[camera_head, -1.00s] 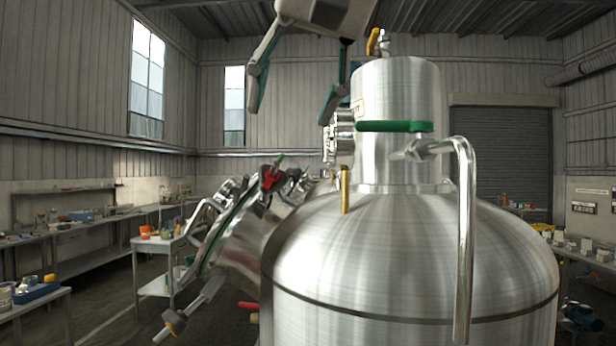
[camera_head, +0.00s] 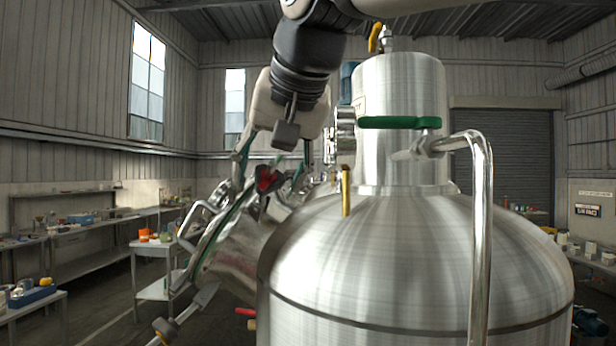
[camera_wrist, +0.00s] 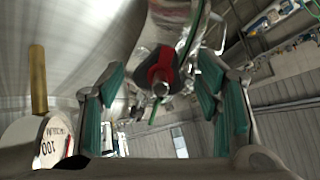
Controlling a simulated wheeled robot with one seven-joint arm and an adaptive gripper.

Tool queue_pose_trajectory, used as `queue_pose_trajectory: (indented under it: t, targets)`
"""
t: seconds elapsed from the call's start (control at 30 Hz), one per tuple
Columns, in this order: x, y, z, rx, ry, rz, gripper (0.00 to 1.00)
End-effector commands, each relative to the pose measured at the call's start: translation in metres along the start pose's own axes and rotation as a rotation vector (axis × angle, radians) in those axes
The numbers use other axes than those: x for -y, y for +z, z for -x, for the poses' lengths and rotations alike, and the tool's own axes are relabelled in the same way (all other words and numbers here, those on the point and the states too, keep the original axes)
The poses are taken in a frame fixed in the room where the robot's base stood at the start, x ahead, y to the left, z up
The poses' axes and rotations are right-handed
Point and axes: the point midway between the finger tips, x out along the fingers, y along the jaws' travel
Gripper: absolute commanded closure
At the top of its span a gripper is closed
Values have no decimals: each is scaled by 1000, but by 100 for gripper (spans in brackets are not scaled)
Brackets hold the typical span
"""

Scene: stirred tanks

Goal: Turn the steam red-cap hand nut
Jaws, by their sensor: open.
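The red-cap hand nut (camera_head: 266,179) sits on the tilted steel vessel (camera_head: 232,246) left of the large tank. In the wrist view the red cap (camera_wrist: 162,68) shows near the middle, between my open fingers, with a threaded grey end at its centre. My gripper (camera_wrist: 160,108) is open, with green pads on both sides, and holds nothing. In the head view my gripper (camera_head: 274,160) hangs above and around the red cap from this angle. I cannot tell whether it touches it. The fingertips are partly hidden among the vessel's fittings.
The large steel tank (camera_head: 410,260) stands close on the right, with a green lever (camera_head: 398,122), a bent pipe (camera_head: 480,230) and a brass post (camera_head: 345,190). Benches line the left wall.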

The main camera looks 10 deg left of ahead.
Motion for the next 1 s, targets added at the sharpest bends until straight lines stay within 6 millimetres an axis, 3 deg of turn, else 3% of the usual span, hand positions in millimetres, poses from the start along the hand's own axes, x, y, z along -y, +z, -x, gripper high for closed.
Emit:
queue_pose_trajectory:
  t: [0.17,0.43,0.47,0.67,1.0]
  targets:
    - [0,0,-11,1,-1,0,41]
    - [0,0,-12,0,-1,-1,41]
    - [0,0,-12,0,-1,-1,44]
    - [0,0,-12,0,-1,-1,89]
    - [0,0,-10,0,27,124,90]
